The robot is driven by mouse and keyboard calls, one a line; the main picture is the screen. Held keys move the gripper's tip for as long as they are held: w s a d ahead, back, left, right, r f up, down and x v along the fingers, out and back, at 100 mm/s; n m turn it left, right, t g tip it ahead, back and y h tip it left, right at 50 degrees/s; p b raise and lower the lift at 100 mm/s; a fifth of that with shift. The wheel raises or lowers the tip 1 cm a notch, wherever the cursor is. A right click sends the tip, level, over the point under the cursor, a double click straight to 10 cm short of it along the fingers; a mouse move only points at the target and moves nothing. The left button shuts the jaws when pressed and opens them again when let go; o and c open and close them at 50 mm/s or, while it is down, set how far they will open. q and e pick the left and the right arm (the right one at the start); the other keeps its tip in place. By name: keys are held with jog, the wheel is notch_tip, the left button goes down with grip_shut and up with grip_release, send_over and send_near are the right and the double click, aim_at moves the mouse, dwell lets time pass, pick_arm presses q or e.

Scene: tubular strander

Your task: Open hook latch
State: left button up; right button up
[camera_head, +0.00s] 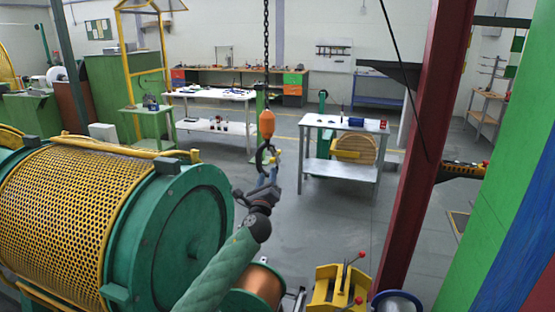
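The crane hook (262,158) is dark and curved. It hangs below an orange block (267,124) on a dark chain (266,50), near the middle of the head view. My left gripper (268,178) is at the hook's lower right side, at the end of my green-sleeved arm. It overlaps the hook in the picture; I cannot tell whether they touch. The fingers are too small to tell whether they are open or shut. The latch cannot be made out clearly. My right gripper is not in view.
A green machine with a yellow perforated guard (65,210) fills the lower left. A copper-coloured spool (258,285) and a yellow stand (338,288) are at the bottom. A dark red column (425,140) rises on the right. A metal table (342,123) stands behind; the floor between is clear.

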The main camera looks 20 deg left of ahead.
aim_at(272, 158)
pick_arm(q)
jog(key=m, duration=0.2)
jog(key=r+m, duration=0.1)
jog(key=shift+w+d+p, duration=0.25)
jog(key=shift+p, duration=0.1)
jog(key=p+x, duration=0.2)
jog(key=x, duration=0.3)
jog(key=shift+w+r+p, duration=0.2)
jog(key=shift+p, duration=0.15)
jog(key=shift+w+a, duration=0.1)
jog(key=shift+w, duration=0.55)
jog(key=shift+r, duration=0.1)
jog(key=shift+c, duration=0.5)
grip_shut()
